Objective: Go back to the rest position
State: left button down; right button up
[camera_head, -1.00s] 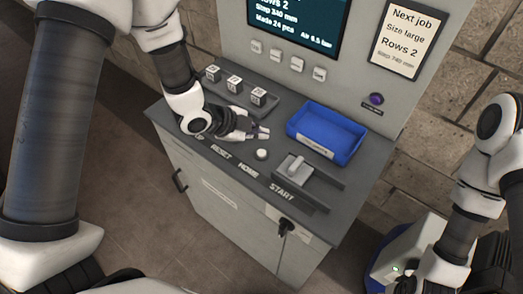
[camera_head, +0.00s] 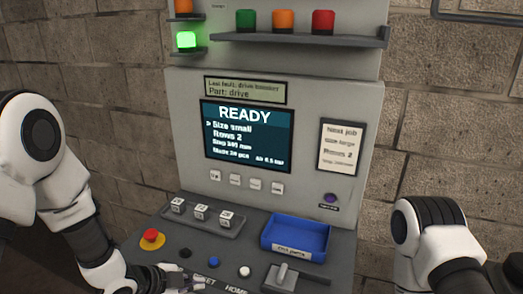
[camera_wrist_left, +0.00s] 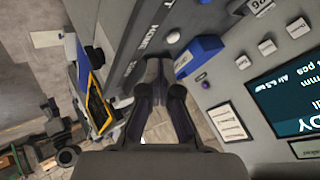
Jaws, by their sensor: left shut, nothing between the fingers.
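My left gripper (camera_head: 198,284) is at the bottom edge of the head view, near the RESET lettering of the control desk (camera_head: 335,243). It is partly cut off there. In the left wrist view its two dark fingers (camera_wrist_left: 158,68) meet at the tips, with nothing between them. My left arm comes in from the left, bent at the elbow. My right arm (camera_head: 440,235) stands at the right of the head view, and its gripper is out of frame.
The desk carries a red stop button (camera_head: 152,238), a blue button (camera_head: 213,262), a white button (camera_head: 245,271), a lever (camera_head: 282,274), a blue bin (camera_head: 297,240) and a tray of cubes (camera_head: 205,223). The screen (camera_head: 247,137) reads READY. A green lamp (camera_head: 187,40) glows.

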pick_arm(q)
jog(key=s+a+f+n+g+y+b, duration=0.1)
jog(key=s+f+n+g+b, duration=0.15)
jog(key=s+f, duration=0.75)
jog(key=s+a+f+n+g+y+b, duration=0.1)
jog(key=s+a+f+n+g+b, duration=0.2)
jog(key=s+f, duration=0.75)
jog(key=s+a+f+n+g+y+b, duration=0.1)
jog(key=s+a+f+n+y, duration=0.3)
jog(key=n, duration=0.9)
notch_tip(320, 180, down, 3)
jog(key=shift+s+a+r, duration=0.15)
jog(key=shift+s+a, duration=0.55)
jog(key=shift+s, duration=0.35)
jog(key=shift+w, duration=0.15)
